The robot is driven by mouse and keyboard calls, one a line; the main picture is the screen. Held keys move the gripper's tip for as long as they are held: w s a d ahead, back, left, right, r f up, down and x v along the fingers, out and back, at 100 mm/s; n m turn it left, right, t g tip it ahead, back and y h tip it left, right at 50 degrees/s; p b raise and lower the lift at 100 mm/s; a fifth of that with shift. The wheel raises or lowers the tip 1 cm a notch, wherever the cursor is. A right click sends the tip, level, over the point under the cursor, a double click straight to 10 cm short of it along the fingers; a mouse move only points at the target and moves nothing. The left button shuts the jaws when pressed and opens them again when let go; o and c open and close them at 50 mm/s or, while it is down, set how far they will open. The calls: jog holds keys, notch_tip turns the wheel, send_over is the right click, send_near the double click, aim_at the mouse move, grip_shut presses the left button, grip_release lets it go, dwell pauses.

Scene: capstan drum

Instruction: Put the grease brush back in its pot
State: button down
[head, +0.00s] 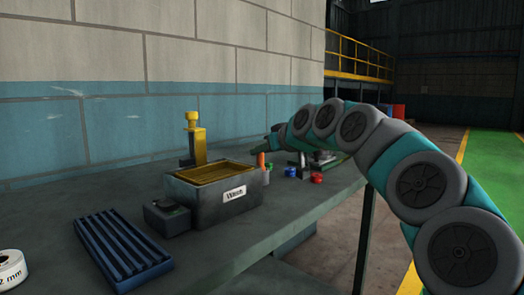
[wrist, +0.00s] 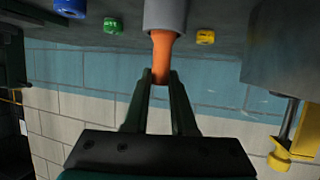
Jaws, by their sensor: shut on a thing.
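The grease brush shows as an orange handle (wrist: 162,55) in the wrist view, held between the fingertips of my gripper (wrist: 161,76). Its wider end meets the mouth of a grey cylindrical pot (wrist: 165,15); whatever lies inside the pot is hidden. In the head view the orange handle (head: 261,159) stands roughly upright just above the small grey pot (head: 266,178), beside the box. My gripper (head: 266,147) is small there and comes from the right. How deep the brush sits in the pot cannot be told.
A grey box (head: 205,208) with a white label stands left of the pot, with a yellow-topped post (head: 194,140) behind it. Small red pieces (head: 316,178) lie to the right. A blue ribbed tray (head: 120,248) lies in front. Blue (wrist: 70,8), green (wrist: 112,25) and yellow (wrist: 205,37) pieces flank the pot.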

jog(key=c, duration=0.7)
grip_release()
jog(key=shift+o, duration=0.2)
jog(key=v, duration=0.7)
jog(key=shift+s+d+b, duration=0.2)
jog(key=shift+s+b, duration=0.1)
jog(key=shift+b, duration=0.05)
jog(key=shift+r, duration=0.15)
